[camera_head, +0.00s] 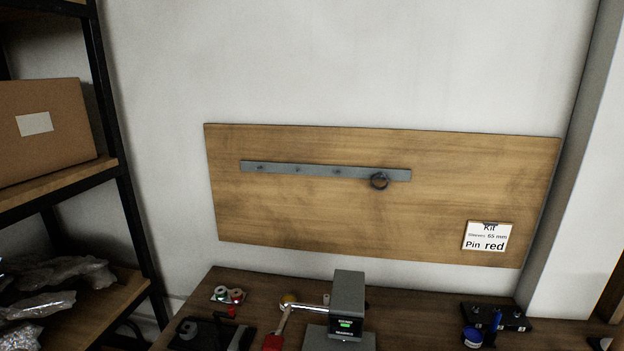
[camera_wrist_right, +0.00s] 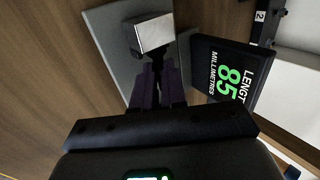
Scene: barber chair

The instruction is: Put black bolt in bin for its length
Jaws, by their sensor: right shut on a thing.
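My right gripper (camera_wrist_right: 160,85) shows in the right wrist view. Its dark fingers are shut on a dark piece, which I take to be the black bolt; the fingers hide most of it. The fingertips are beside a silver metal block (camera_wrist_right: 154,33) on a grey plate (camera_wrist_right: 108,40). A black display (camera_wrist_right: 222,72) next to them reads "LENGTH 85 MILLIMETRES" in green and white. In the head view a grey box with a small green display (camera_head: 347,295) stands on the bench. Neither gripper can be made out there.
A dark holder with a white "2" label (camera_wrist_right: 260,17) is at the upper right of the wrist view. On the bench (camera_head: 240,285) are a red-ended tool (camera_head: 272,342), small rolls (camera_head: 228,295) and a black rack (camera_head: 505,317). A wooden wall board (camera_head: 340,215) carries a "Pin red" card (camera_head: 487,237).

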